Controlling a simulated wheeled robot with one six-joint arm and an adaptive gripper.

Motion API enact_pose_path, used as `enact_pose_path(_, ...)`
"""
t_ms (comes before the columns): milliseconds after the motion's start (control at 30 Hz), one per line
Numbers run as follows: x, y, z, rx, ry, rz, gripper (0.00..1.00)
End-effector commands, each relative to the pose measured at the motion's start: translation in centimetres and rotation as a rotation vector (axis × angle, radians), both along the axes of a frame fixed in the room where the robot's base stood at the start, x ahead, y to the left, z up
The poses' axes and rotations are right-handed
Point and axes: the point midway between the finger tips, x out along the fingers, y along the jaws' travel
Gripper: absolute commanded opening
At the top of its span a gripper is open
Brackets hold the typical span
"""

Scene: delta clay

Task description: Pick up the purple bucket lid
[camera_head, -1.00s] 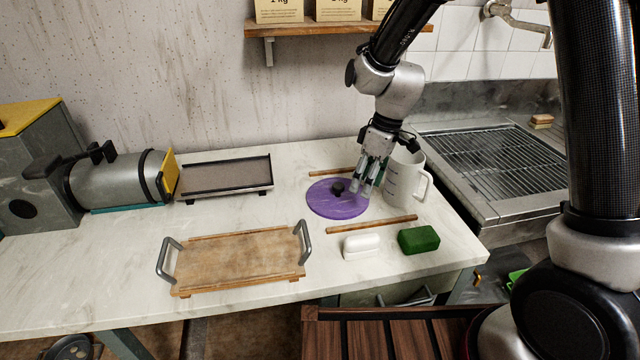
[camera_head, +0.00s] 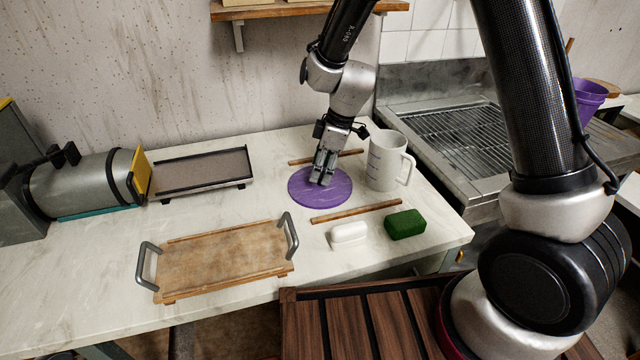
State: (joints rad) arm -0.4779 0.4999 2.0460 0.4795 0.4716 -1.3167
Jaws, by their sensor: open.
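The purple bucket lid (camera_head: 335,196) is a flat round disc lying on the pale marble-look worktop. Its dark centre knob, visible earlier, is now hidden behind my gripper. My gripper (camera_head: 320,180) points down over the middle of the lid, with its fingers at the knob's place. The fingers are open. I cannot tell from this view whether they touch the lid.
A white measuring jug (camera_head: 384,162) stands close to the right of the lid. Wooden sticks lie behind and in front (camera_head: 356,211). A white block (camera_head: 348,234), a green sponge (camera_head: 405,225) and a wooden tray (camera_head: 222,260) are nearer. A purple bucket (camera_head: 588,98) stands far right.

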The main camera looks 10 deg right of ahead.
Motion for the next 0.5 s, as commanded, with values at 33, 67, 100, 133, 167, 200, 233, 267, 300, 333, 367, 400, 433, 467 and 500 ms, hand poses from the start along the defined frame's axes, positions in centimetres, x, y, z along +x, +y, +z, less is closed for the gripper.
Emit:
enact_pose_path(33,-0.1,0.2,-0.9,-0.001,0.002,0.000,0.55)
enact_pose_path(67,0.0,0.3,-1.2,-0.001,0.002,0.001,0.55)
enact_pose_path(100,0.0,0.4,-1.7,0.000,0.003,0.001,0.55)
enact_pose_path(133,0.0,0.5,-1.9,-0.001,0.002,0.000,0.55)
enact_pose_path(167,0.0,0.6,-2.1,0.000,0.001,-0.001,0.55)
enact_pose_path(200,0.1,0.6,-2.3,0.000,0.000,-0.001,0.55)
enact_pose_path(233,0.1,0.6,-2.3,0.001,0.000,-0.001,0.55)
enact_pose_path(267,0.1,0.6,-2.4,0.001,0.000,0.000,0.55)
enact_pose_path(300,0.1,0.6,-2.4,0.001,0.000,0.000,0.55)
enact_pose_path(333,0.1,0.6,-2.3,0.001,0.000,0.000,0.55)
enact_pose_path(367,0.1,0.6,-2.3,0.001,0.000,-0.001,0.55)
enact_pose_path(400,0.1,0.6,-2.3,0.001,0.000,-0.001,0.55)
enact_pose_path(433,0.1,0.6,-2.3,0.001,0.000,-0.001,0.53)
enact_pose_path(467,0.1,0.6,-2.3,0.001,0.000,-0.001,0.47)
enact_pose_path(500,0.1,0.6,-2.3,0.001,0.000,-0.001,0.40)
